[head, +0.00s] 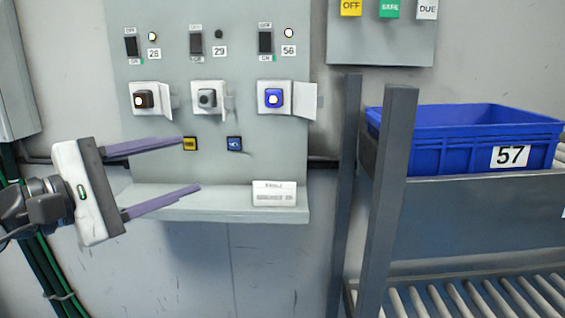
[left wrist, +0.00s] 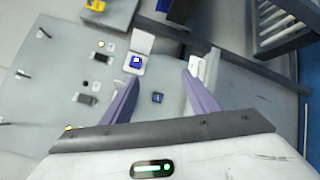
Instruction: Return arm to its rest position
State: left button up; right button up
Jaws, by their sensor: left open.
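My left gripper (head: 193,166) comes in from the left in the head view. Its two purple fingers are spread wide and hold nothing. It is in front of the lower left part of the grey control panel (head: 235,170). In the left wrist view the fingers (left wrist: 160,88) point toward the panel face, with a small blue square (left wrist: 157,97) seen between them. My right gripper is in neither view.
The panel carries switches and buttons, including a lit blue button (head: 274,98) under an open cover. A white labelled box (head: 274,194) sits on its ledge (head: 230,208). Right of grey posts (head: 388,190), a blue crate (head: 470,145) marked 57 stands above rollers (head: 480,299).

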pick_arm(q)
jog(key=s+d+f+n+h, duration=0.45)
jog(key=d+f+n, duration=0.4)
jog(key=n, duration=0.65)
jog(key=s+a+f+n+t+y, duration=0.1)
jog(key=a+f+n+t+y, duration=0.3)
jog(key=f+n, duration=0.7)
jog(key=s+a+f+n+y, duration=0.25)
jog(key=f+n+y, duration=0.45)
jog(key=n, duration=0.8)
jog(key=s+f+n+g+y, duration=0.1)
jog(key=s+f+n+g, duration=0.3)
jog(key=s+f+n, duration=0.55)
jog(key=s+f+n+g+y, duration=0.1)
jog(key=s+f+n+g, duration=0.5)
jog(key=f, duration=0.6)
notch_tip(320, 180, up, 9)
jog(key=s+m+t+p, duration=0.1)
jog(key=m+p, duration=0.1)
jog(key=p, duration=1.4)
jog(key=shift+s+a, duration=0.25)
jog(key=shift+a, duration=0.1)
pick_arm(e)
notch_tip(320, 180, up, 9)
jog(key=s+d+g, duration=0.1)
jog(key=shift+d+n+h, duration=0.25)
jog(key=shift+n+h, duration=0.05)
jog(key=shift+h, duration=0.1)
